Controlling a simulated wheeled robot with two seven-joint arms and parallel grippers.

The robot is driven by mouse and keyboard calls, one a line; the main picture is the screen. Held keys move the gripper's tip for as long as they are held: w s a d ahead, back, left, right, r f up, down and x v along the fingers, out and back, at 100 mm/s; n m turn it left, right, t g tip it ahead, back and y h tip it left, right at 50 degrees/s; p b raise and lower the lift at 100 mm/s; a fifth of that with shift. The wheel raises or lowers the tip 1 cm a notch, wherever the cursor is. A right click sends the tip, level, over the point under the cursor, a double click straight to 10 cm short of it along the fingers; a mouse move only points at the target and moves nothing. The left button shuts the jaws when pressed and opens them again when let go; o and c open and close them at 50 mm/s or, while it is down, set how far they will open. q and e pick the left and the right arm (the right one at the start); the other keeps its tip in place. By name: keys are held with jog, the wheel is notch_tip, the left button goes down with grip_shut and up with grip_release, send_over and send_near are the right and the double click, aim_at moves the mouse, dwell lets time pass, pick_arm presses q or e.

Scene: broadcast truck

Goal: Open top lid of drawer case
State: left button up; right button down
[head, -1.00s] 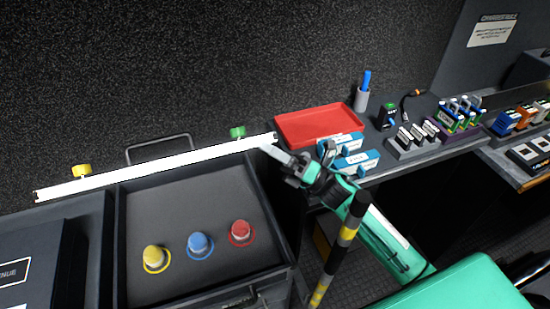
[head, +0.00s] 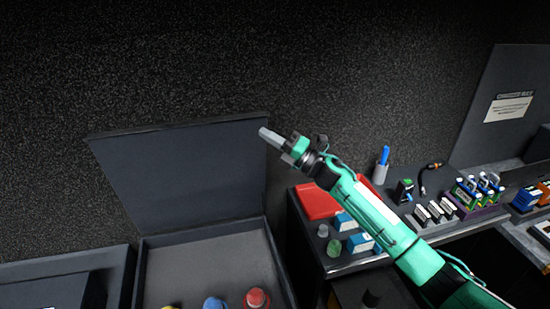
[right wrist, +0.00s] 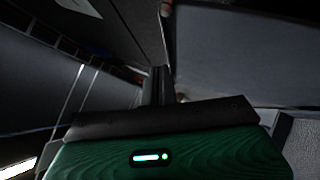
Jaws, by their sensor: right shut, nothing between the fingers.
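The drawer case (head: 138,285) is a dark box at the lower left of the head view, cut off by the bottom edge. Its top lid (head: 190,175) is a wide dark panel standing steeply raised at the case's back, and the case's top is open. My right gripper (head: 264,132) is shut and empty at the lid's upper right corner. I cannot tell whether it touches the lid. In the right wrist view the shut fingers (right wrist: 158,85) point away between dark and grey surfaces. My left gripper is not in view.
Blue and red cones (head: 256,299) sit inside the case. To the right, a counter holds a red tray (head: 312,200), blue-and-white boxes (head: 345,222), a pen cup (head: 380,172) and several small devices. A speckled dark wall stands close behind.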

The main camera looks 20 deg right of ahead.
jog(key=shift+w+r+b, duration=0.25)
jog(key=shift+w+r, duration=0.05)
jog(key=shift+w, duration=0.7)
jog(key=shift+w+r+b, duration=0.2)
jog(key=shift+w+r, duration=0.05)
jog(key=shift+w, duration=0.7)
